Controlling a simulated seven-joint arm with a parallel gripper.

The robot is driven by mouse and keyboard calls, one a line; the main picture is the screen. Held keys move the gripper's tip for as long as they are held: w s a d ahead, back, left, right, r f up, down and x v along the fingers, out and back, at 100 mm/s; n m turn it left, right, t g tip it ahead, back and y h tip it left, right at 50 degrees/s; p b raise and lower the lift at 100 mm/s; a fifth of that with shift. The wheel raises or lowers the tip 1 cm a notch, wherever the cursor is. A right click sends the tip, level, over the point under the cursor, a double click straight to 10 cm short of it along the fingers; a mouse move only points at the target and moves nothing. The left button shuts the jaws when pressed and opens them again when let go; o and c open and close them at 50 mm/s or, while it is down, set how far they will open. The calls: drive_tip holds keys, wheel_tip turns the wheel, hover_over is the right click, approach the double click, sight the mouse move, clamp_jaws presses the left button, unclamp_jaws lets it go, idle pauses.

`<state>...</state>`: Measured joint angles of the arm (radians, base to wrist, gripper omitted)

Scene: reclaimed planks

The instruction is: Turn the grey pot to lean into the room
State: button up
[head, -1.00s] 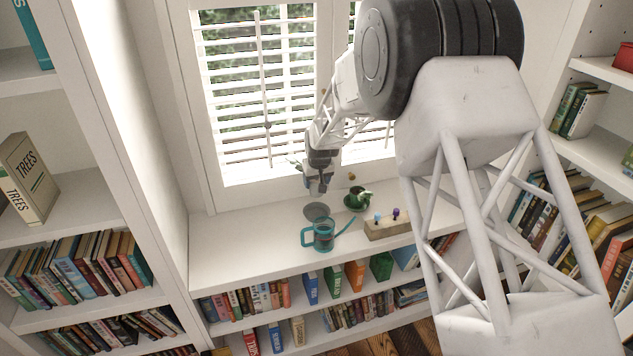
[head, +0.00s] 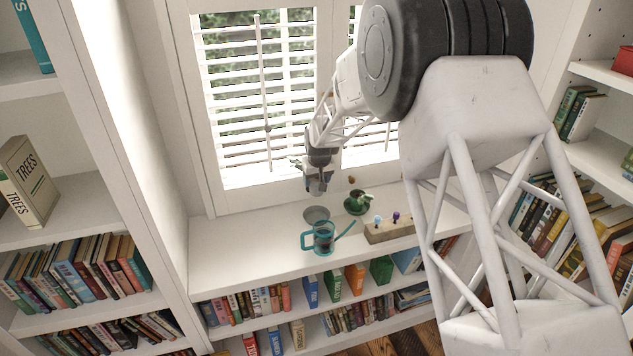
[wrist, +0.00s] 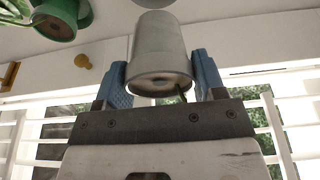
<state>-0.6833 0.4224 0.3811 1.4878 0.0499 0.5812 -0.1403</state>
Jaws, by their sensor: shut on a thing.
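The grey pot (wrist: 158,55) is between the two blue fingers of my gripper (wrist: 160,82) in the wrist view, with a bit of green leaf by its near end. My gripper (head: 317,184) is shut on it. In the head view the gripper holds it above the window shelf, apart from the grey round saucer (head: 316,214) below. The pot is small and partly hidden there, so which way it leans is unclear. The saucer's edge also shows in the wrist view (wrist: 154,3).
A green pot (head: 357,203) stands to the right of the saucer. A teal watering can (head: 322,239) stands in front, and a wooden block with coloured knobs (head: 390,231) is at the right. The white shelf (head: 245,249) is clear on the left. The shuttered window is close behind.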

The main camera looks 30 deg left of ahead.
drive_tip(key=shift+r, duration=0.5)
drive_tip(key=shift+f+n+g+y, duration=0.2)
drive_tip(key=shift+f+n, duration=0.8)
drive_tip(key=shift+f, duration=1.3)
drive_tip(key=shift+f+n+g+y, duration=0.2)
drive_tip(key=shift+f+n, duration=0.8)
drive_tip(key=shift+f, duration=1.3)
drive_tip(key=shift+f, duration=0.25)
drive_tip(key=shift+f, duration=1.25)
drive_tip(key=o, duration=1.3)
drive_tip(key=shift+f, duration=0.1)
drive_tip(key=shift+c, duration=0.2)
